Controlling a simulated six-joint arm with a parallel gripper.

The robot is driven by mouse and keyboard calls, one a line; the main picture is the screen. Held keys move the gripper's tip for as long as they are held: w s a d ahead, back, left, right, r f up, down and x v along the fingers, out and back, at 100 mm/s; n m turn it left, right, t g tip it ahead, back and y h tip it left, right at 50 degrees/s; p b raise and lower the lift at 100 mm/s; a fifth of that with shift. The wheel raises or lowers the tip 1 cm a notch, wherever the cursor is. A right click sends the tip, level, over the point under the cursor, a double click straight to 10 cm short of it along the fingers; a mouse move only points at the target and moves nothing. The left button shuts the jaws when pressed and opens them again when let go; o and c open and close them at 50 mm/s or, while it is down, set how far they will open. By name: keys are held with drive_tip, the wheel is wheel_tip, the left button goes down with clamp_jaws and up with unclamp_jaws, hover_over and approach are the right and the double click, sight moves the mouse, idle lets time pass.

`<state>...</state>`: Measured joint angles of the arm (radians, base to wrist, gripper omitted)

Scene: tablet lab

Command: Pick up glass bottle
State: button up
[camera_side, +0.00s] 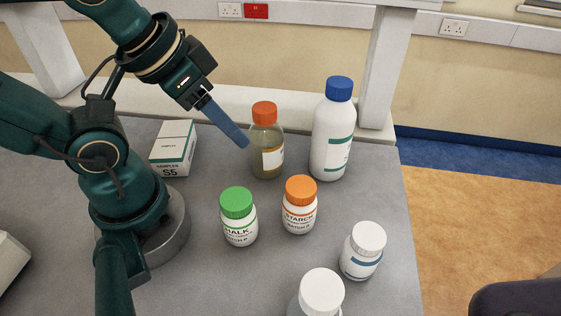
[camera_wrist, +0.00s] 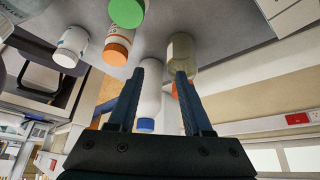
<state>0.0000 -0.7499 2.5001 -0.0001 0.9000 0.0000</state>
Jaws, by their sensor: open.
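The glass bottle (camera_side: 267,140) stands upright on the grey bench, with an orange-red cap, a pale label and murky greenish contents. It also shows in the wrist view (camera_wrist: 182,50), where the right finger overlaps its edge. My gripper (camera_side: 243,143) is open and empty, slanting down from the upper left, with its tips just left of the bottle in the side view. In the wrist view my fingers (camera_wrist: 166,72) are spread apart. I cannot tell whether a finger touches the bottle.
A tall white bottle with a blue cap (camera_side: 332,130) stands close right of it. In front are a green-capped jar (camera_side: 239,226) and an orange-capped starch jar (camera_side: 299,217). White-capped jars (camera_side: 362,251) (camera_side: 321,292) stand nearer. A samples box (camera_side: 173,148) lies left.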

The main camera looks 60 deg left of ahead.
drive_tip(key=o, duration=0.6)
